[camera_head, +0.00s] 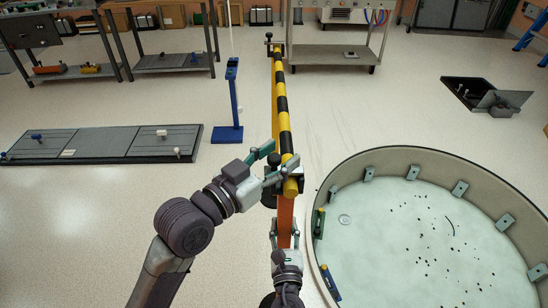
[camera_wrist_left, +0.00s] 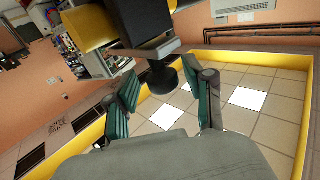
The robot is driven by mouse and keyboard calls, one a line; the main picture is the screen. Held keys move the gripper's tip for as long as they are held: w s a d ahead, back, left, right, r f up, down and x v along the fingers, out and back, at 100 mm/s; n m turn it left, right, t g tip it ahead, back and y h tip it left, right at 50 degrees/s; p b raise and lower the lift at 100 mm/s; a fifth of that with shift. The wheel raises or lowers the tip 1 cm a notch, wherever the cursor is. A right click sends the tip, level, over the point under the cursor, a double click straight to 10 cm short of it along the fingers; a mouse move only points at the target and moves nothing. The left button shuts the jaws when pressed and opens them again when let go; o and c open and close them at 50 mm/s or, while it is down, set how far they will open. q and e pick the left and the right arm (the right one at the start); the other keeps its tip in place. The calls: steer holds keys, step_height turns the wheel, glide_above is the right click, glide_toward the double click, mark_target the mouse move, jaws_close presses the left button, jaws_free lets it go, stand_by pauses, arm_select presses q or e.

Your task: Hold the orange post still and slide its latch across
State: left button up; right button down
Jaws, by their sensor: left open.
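The orange post (camera_head: 286,215) stands upright at the near end of a yellow-and-black striped bar (camera_head: 282,110). My left gripper (camera_head: 269,166) is at the post's top, open, its green-padded fingers spread. In the left wrist view a black latch knob (camera_wrist_left: 164,79) shows ahead, between the open fingers (camera_wrist_left: 166,92) and apart from both pads. A black block and a yellow piece are above it. My right gripper (camera_head: 285,232) is lower down, with a finger on each side of the post, seemingly closed on it. The latch's track is hidden.
A round, pale-floored basin (camera_head: 330,190) with clamps around its rim stands close on the right. A blue stand (camera_head: 229,130) is left of the bar. A low dark platform (camera_head: 100,146) lies further left. The floor between is clear.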

arm_select(q)
steer(key=v, duration=1.2)
arm_select(e)
steer(key=c, duration=0.7)
jaws_free()
steer(key=shift+o, duration=0.2)
